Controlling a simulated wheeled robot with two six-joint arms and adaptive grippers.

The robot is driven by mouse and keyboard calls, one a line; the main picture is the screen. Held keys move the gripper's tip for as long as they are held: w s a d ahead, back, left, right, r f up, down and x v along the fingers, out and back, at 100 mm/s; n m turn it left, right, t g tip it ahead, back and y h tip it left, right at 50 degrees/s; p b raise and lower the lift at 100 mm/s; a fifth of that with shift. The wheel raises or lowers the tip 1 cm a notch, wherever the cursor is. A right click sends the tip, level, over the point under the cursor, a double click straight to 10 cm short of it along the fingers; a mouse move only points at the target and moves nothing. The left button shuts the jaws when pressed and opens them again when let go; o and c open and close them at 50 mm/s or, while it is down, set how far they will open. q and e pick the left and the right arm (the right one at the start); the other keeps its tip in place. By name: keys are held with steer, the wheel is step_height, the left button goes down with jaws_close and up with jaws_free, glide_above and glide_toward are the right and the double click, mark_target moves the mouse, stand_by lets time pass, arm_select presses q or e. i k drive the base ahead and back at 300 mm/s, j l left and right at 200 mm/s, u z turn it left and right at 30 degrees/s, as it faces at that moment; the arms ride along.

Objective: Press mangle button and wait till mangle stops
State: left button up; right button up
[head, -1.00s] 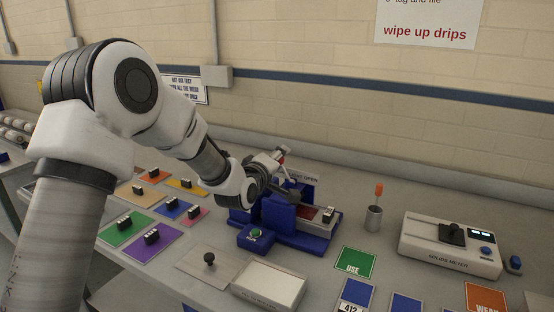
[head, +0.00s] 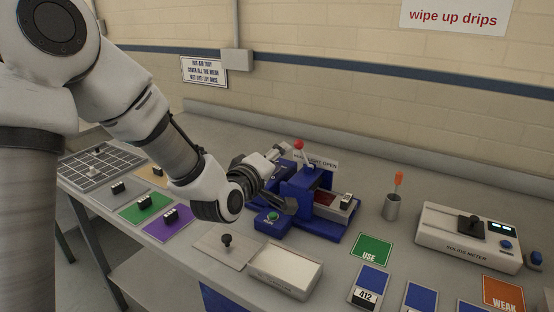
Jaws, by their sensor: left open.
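The blue mangle (head: 312,200) stands on the bench near the middle of the head view, with a red-knobbed lever (head: 299,146) at its back. Its green mangle button (head: 272,216) sits on a small blue box at its front left. My left gripper (head: 290,204) is just above and behind the button box, beside the mangle's left side. It is open, and no object shows between its fingers. I cannot tell whether a finger touches the mangle. The gripper and wrist hide part of the mangle's left side. My right gripper is not in view.
A white tray (head: 316,275) and a plate with a black knob (head: 214,257) lie in front of the mangle. Coloured cards with black blocks lie at the left. A cup (head: 391,208) with an orange-tipped tool and a solids meter (head: 439,251) stand at the right.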

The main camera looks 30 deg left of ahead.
mark_target(272, 216)
steer(key=k, duration=1)
